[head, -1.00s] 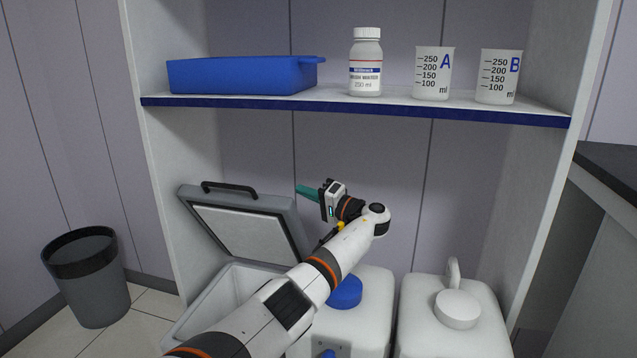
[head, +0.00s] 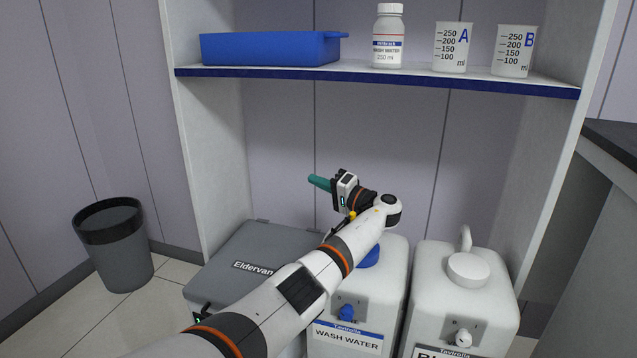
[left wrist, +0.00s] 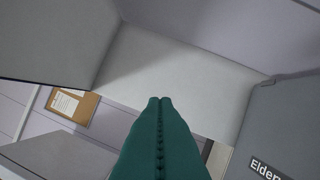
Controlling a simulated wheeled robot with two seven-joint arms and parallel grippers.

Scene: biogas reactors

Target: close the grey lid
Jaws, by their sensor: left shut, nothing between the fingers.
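The grey lid (head: 254,255), marked with text starting "Eidervan", lies flat and shut on its box at the lower left of the cabinet. A corner of it shows at the right edge of the left wrist view (left wrist: 285,125). My left gripper (head: 318,182) has teal fingers pressed together, holding nothing. It is above and behind the lid, pointing left, apart from it. My left forearm covers the lid's front right part. The shut teal fingers also fill the lower middle of the left wrist view (left wrist: 160,104). My right gripper is not in view.
To the right stand a white wash water canister (head: 345,305) with a blue cap and another white canister (head: 465,295). The shelf above holds a blue tray (head: 270,50), a bottle (head: 388,38) and two beakers (head: 453,48). A dark bin (head: 113,250) stands left on the floor.

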